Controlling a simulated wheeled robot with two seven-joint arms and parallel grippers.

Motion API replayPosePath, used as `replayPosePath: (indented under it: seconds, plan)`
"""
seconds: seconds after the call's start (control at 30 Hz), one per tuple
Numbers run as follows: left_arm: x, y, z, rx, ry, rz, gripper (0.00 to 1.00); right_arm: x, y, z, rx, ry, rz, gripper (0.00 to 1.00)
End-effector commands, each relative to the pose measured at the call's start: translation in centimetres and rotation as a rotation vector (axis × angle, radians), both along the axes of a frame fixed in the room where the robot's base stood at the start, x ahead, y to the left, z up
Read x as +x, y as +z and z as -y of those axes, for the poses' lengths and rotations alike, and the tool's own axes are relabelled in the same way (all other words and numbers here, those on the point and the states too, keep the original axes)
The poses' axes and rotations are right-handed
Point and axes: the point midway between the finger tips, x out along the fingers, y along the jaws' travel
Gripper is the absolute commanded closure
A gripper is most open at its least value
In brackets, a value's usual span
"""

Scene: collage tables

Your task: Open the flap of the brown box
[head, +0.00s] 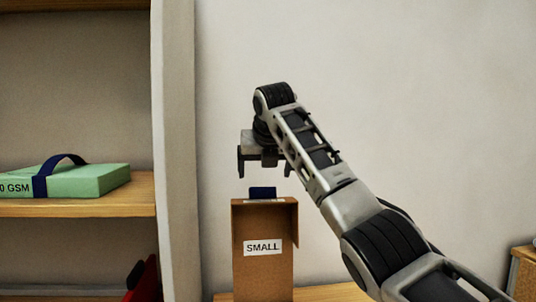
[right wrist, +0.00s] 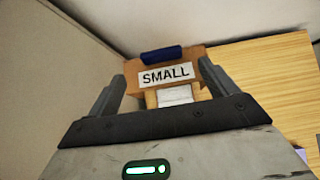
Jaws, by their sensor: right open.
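The brown box (head: 264,277) stands upright on a wooden surface, with a white SMALL label on its front. Its top flap (right wrist: 194,61) also carries a SMALL label and appears to lie flat across the top. A dark blue tab (head: 262,192) sticks up at the flap's far edge; it also shows in the right wrist view (right wrist: 161,55). My right gripper (head: 264,171) is open and empty above the box, pointing down, with its fingertips apart from the tab. In the wrist view its fingers (right wrist: 160,88) frame the box's front part. My left gripper is out of view.
A shelf unit (head: 173,150) stands left of the box, its side panel close by. A green case (head: 90,181) with a dark blue strap lies on its shelf. A red and black object (head: 148,282) sits lower. Bare wooden tabletop (right wrist: 262,80) extends right of the box.

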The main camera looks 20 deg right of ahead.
Motion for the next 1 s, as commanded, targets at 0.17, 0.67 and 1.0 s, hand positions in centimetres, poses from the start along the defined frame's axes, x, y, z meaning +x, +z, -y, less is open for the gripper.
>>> replayPosePath:
  seconds: [0.17, 0.67, 1.0]
  plan:
    - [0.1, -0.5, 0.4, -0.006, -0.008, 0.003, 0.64, -2.9, 3.1, -0.7, -0.001, 0.001, 0.006, 0.15]
    - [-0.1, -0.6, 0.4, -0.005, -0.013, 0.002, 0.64, -6.1, 6.7, -1.5, 0.001, 0.000, 0.001, 0.15]
    - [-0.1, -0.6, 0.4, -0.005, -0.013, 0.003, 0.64, -6.1, 6.6, -1.5, 0.000, 0.001, 0.002, 0.15]
